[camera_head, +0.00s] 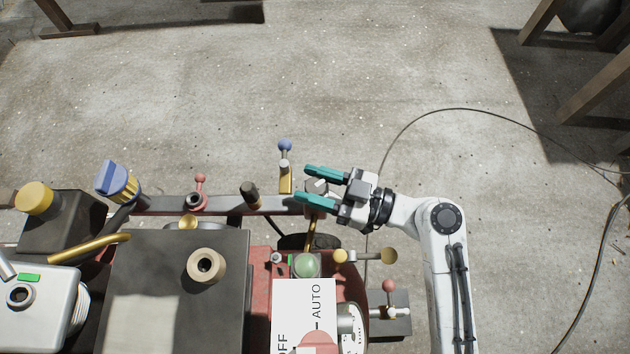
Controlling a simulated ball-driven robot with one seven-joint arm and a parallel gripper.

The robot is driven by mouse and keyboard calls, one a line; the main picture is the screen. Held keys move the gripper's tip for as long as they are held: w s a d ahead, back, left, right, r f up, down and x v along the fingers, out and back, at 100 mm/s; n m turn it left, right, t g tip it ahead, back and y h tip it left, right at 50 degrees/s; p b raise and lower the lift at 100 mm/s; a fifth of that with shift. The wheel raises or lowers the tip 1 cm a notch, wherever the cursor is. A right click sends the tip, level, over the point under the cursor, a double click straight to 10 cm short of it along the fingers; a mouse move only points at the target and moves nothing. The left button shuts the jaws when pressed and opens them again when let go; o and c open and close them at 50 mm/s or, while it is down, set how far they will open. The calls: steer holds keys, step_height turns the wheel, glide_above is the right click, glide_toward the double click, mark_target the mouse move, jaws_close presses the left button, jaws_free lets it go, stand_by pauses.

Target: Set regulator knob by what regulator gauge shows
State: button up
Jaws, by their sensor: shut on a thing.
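A white dial with dark marks (352,330) shows at the bottom, right of the AUTO/OFF box. It may be the regulator gauge, but it is seen steeply from the side and cut off by the frame edge, so I cannot read a needle.
A blue-topped lever (285,150) stands just left of the fingers. A red-handled valve (199,190) and a blue knob (115,180) sit farther left on the rail. A white AUTO/OFF box (303,310) is below. A cable (440,110) crosses the floor; open floor lies beyond.

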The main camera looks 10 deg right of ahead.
steer(key=shift+f+n+g+y+b, duration=0.1)
steer(key=shift+n+g+y+b, duration=0.2)
steer(key=shift+n+g+b, duration=0.2)
steer(key=shift+g, duration=0.4)
steer(key=n+g+y+b, duration=0.1)
steer(key=n+g+b, duration=0.1)
steer(key=g, duration=0.1)
steer(key=shift+n+y, duration=0.3)
steer(key=shift+n, duration=0.1)
steer(key=n+g+b, duration=0.1)
steer(key=n+g, duration=0.1)
steer(key=g, duration=0.2)
steer(key=n+g+b, duration=0.1)
steer(key=n+g, duration=0.2)
steer(key=g, duration=0.2)
steer(key=shift+n, duration=0.3)
steer(key=shift+g, duration=0.5)
steer(key=o, duration=1)
steer(key=shift+c, duration=0.2)
steer(key=shift+d, duration=0.15)
steer(key=v, duration=1)
steer(key=shift+d+r+b, duration=0.3)
steer(key=shift+b, duration=0.1)
